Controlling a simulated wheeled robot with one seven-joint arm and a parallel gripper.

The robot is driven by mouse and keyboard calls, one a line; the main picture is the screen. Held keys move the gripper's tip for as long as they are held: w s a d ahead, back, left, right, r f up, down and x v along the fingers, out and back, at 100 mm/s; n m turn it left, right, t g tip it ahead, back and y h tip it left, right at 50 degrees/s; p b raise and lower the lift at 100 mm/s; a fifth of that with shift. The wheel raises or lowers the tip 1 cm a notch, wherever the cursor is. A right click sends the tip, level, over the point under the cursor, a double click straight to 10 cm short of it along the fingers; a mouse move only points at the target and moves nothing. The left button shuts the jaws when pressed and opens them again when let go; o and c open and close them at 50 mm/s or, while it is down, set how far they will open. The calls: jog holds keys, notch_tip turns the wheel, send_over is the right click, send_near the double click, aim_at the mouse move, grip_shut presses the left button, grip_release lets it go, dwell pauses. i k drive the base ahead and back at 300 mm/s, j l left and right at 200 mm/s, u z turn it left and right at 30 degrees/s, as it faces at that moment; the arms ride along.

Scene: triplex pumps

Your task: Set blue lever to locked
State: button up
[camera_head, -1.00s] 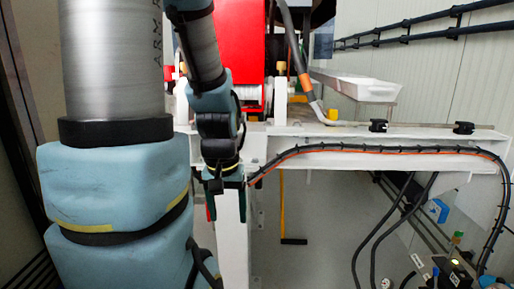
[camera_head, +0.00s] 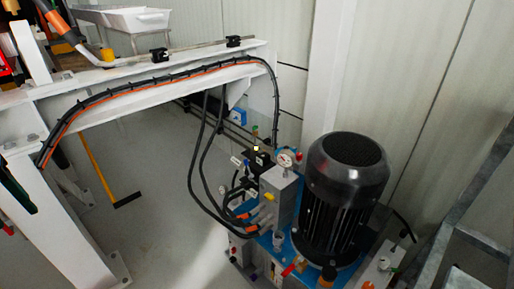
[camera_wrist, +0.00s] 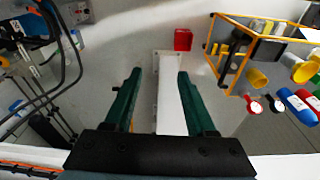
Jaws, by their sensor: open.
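My gripper (camera_wrist: 159,75) shows in the wrist view with two dark green fingers spread apart and nothing between them. Its dark green part also shows at the left edge of the head view. A pump unit (camera_head: 282,195) stands on the floor in the middle of the head view, with a dark motor, gauge, hoses and small valves. A small red lever (camera_head: 290,268) is on its front. I cannot pick out the blue lever with certainty; parts of the unit are small or hidden by hoses. My gripper is well left of the unit.
A white frame beam (camera_head: 150,75) with black and orange cables crosses the head view at upper left. A yellow-handled tool (camera_head: 100,172) stands beneath it. A grey metal frame (camera_head: 470,205) is at right. A yellow-edged rack (camera_wrist: 233,75) and a red bin (camera_wrist: 183,40) show in the wrist view.

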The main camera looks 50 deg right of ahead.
aim_at(246, 163)
jog(key=z, duration=1.75)
